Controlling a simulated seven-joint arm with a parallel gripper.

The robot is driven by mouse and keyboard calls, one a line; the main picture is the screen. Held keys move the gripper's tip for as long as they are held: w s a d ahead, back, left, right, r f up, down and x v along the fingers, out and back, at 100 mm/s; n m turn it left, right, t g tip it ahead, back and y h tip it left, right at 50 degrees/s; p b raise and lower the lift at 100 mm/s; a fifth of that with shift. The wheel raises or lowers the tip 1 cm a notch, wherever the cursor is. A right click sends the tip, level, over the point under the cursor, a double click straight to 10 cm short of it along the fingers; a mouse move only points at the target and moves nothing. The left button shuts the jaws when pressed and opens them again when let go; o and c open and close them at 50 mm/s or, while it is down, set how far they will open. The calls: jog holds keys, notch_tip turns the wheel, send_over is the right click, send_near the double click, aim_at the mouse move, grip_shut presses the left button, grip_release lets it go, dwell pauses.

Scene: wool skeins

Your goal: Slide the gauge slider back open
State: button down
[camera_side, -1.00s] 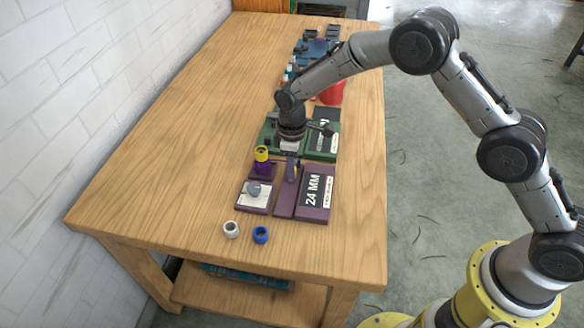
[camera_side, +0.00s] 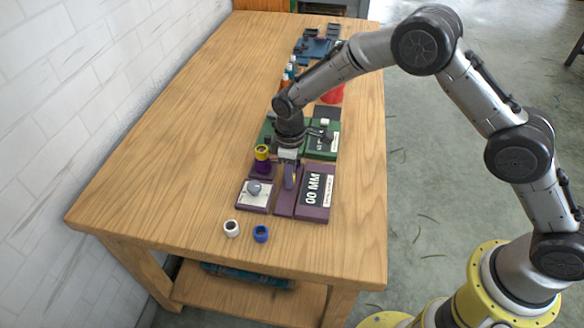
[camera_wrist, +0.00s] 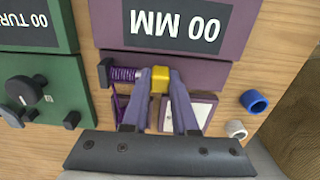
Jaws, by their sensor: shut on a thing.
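The purple gauge has a raised block (camera_side: 322,205) whose dark display (camera_side: 313,190) reads 00 MM; the display is upside down in the wrist view (camera_wrist: 172,27). The yellow slider (camera_wrist: 160,79) sits on the purple strip below the display. My gripper (camera_wrist: 161,77) is shut on the slider, one finger on each side; the gripper (camera_side: 290,184) hides it in the side view. A purple strand hangs below.
A yellow-topped purple spool (camera_side: 262,160) stands close left of my gripper. A pale panel with a grey knob (camera_side: 254,188) lies nearer. White (camera_side: 231,228) and blue (camera_side: 261,234) rings lie in front. A green station (camera_side: 322,150) is behind. The table's left side is clear.

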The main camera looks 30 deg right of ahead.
jog(key=shift+s+a, duration=0.15)
jog(key=shift+a, duration=0.05)
jog(key=c, duration=1)
grip_release()
jog(key=shift+o, duration=0.2)
jog(key=shift+r, duration=0.1)
notch_tip(320, 180, up, 14)
